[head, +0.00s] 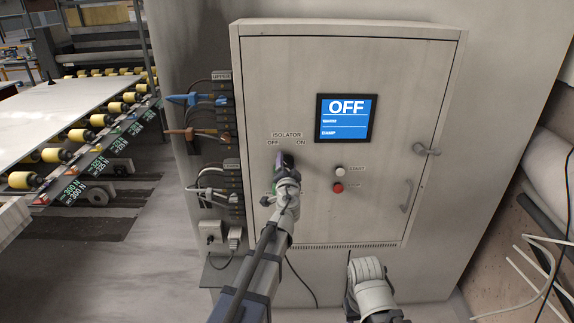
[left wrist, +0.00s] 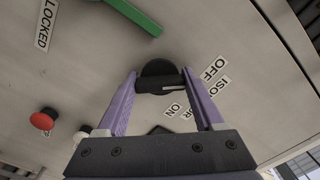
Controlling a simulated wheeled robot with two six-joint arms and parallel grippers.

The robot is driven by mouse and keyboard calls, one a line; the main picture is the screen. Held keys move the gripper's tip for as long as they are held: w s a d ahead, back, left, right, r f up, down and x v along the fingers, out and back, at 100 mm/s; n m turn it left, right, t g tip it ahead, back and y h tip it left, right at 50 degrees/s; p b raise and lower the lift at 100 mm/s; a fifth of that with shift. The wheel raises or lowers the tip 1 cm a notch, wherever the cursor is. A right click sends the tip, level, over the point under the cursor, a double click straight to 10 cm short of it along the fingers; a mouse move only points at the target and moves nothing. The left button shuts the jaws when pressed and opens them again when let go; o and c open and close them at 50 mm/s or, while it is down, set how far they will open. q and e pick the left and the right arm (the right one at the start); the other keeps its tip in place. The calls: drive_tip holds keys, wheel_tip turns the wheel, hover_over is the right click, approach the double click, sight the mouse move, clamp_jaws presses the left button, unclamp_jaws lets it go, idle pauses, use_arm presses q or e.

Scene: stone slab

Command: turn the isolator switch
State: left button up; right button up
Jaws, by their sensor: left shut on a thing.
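The isolator switch (left wrist: 158,72) is a black round knob with a bar grip and a white line, on the cabinet door. In the left wrist view its white line points right, nearer the OFF label (left wrist: 213,69) than the ON label (left wrist: 174,110). My left gripper (left wrist: 160,88) is shut on the knob's bar, one purple finger at each end. In the head view the left gripper (head: 284,160) hides most of the knob, below the ISOLATOR label (head: 287,135). My right arm shows at the lower right of centre; its fingers do not show.
The grey cabinet's screen (head: 346,119) reads OFF. A white start button (head: 340,170) and a red button (head: 338,187) sit right of the knob. A door latch (head: 427,150) and handle (head: 407,196) are farther right. Cable plugs (head: 200,99) stick out at left.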

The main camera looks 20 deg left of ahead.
use_arm(q)
drive_tip(key=o, duration=1.4)
drive_tip(key=shift+s, duration=0.1)
drive_tip(key=v, duration=0.7)
drive_tip(key=shift+s+d, duration=0.1)
drive_tip(key=shift+s, duration=0.2)
